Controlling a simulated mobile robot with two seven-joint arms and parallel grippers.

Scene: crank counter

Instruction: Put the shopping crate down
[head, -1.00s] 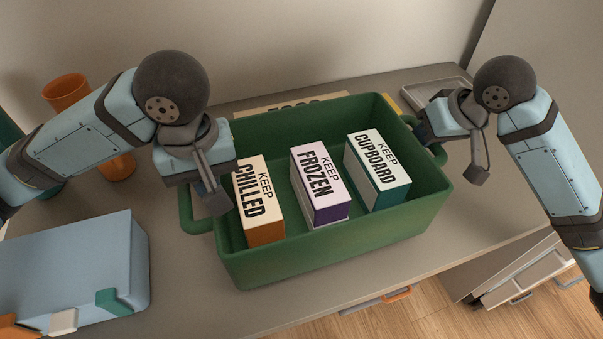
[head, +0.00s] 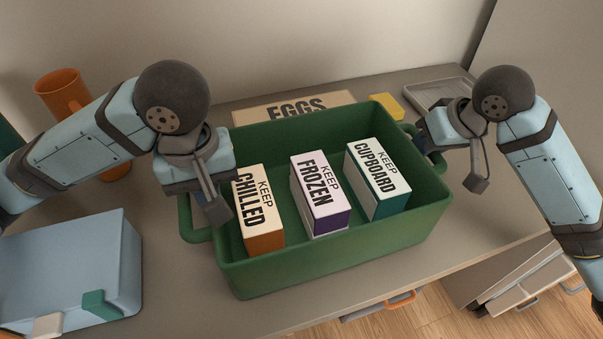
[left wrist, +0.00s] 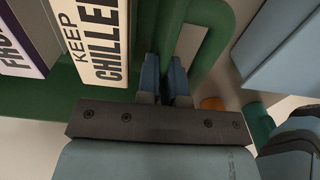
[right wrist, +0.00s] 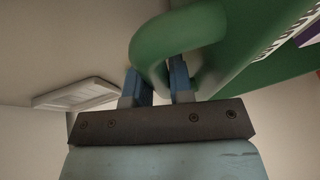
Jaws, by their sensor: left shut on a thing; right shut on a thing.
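The green shopping crate (head: 330,258) is level over the middle of the counter. I cannot tell whether its base touches the counter. Three boxes stand inside it: KEEP CHILLED (head: 258,210), KEEP FROZEN (head: 320,192) and KEEP CUPBOARD (head: 378,178). My left gripper (head: 216,208) is shut on the crate's left handle; the left wrist view shows its fingers (left wrist: 164,80) on either side of a green bar. My right gripper (head: 428,150) is shut on the right handle, seen as a green loop (right wrist: 165,45) between the fingers in the right wrist view.
An EGGS box (head: 293,106) lies just behind the crate, with a yellow block (head: 386,107) beside it. A grey tray (head: 438,97) is at the back right. An orange cup (head: 66,95) and a blue box (head: 75,265) stand at left. Open drawers (head: 515,285) are below right.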

